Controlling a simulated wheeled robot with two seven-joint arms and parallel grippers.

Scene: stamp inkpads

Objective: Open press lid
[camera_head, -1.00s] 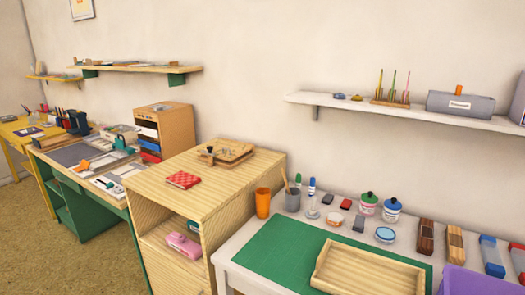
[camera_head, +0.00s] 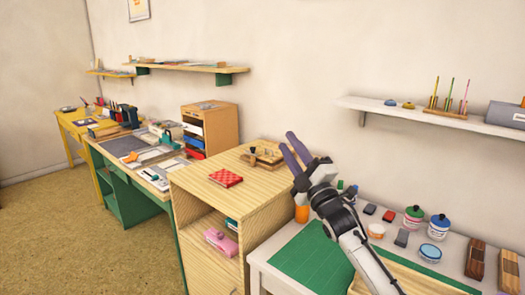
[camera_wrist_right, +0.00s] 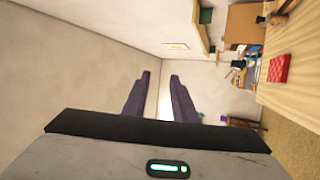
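A low wooden press-like piece (camera_head: 262,153) with a flat board and dark knobs lies on top of the light wood cabinet (camera_head: 245,195); I take it for the press. Its lid looks down, though it is small at this range. My right gripper (camera_head: 287,141) is raised at the cabinet's right, its purple-grey fingers pointing up and left beside the press, not visibly touching it. In the right wrist view the fingers (camera_wrist_right: 160,76) stand apart with nothing between them. My left gripper is in neither view.
A red patterned box (camera_head: 226,178) lies left of the press on the cabinet; it also shows in the right wrist view (camera_wrist_right: 279,68). An orange cup (camera_head: 302,213), jars and stamps stand on the white table (camera_head: 262,268). A wall shelf (camera_head: 440,112) hangs at the right.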

